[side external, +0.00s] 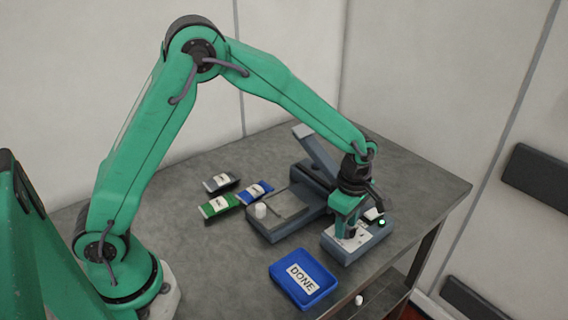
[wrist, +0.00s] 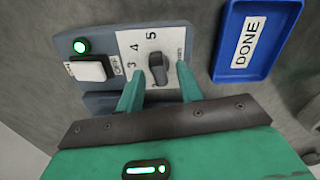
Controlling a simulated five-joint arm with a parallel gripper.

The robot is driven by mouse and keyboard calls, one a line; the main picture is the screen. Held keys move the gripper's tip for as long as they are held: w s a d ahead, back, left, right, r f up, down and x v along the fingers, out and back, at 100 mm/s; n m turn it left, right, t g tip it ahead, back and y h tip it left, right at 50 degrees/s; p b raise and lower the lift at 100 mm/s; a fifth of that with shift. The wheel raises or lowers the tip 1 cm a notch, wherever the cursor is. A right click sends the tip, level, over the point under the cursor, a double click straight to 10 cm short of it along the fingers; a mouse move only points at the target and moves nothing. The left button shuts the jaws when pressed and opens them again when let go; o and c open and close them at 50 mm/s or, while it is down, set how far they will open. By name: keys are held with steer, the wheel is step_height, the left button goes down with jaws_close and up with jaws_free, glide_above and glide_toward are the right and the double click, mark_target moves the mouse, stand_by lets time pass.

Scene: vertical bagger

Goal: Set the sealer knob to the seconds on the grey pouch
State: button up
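The sealer knob (wrist: 157,70) is dark and stands on a white dial plate (wrist: 128,42) with 3, 4 and 5 readable. Its long grip points roughly up toward the 5; the exact setting is hard to tell. My gripper (wrist: 160,76) is open, one finger on each side of the knob, with gaps showing. In the side view my gripper (side external: 346,232) points down over the control box (side external: 347,250) and hides the knob. The grey pouch (side external: 221,182) lies on the table behind the green pouch; its label is too small to read.
A green pouch (side external: 219,204) and a blue pouch (side external: 255,191) lie beside the grey one. The sealer (side external: 275,226) has its lever raised. A blue DONE tray (side external: 303,279) looks empty. A white switch (wrist: 89,70) and lit green lamp (wrist: 81,46) sit beside the dial.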

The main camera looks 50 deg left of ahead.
jaws_close()
steer(key=shift+n, duration=1.3)
steer(key=shift+s+n, duration=0.1)
steer(key=shift+n, duration=1.1)
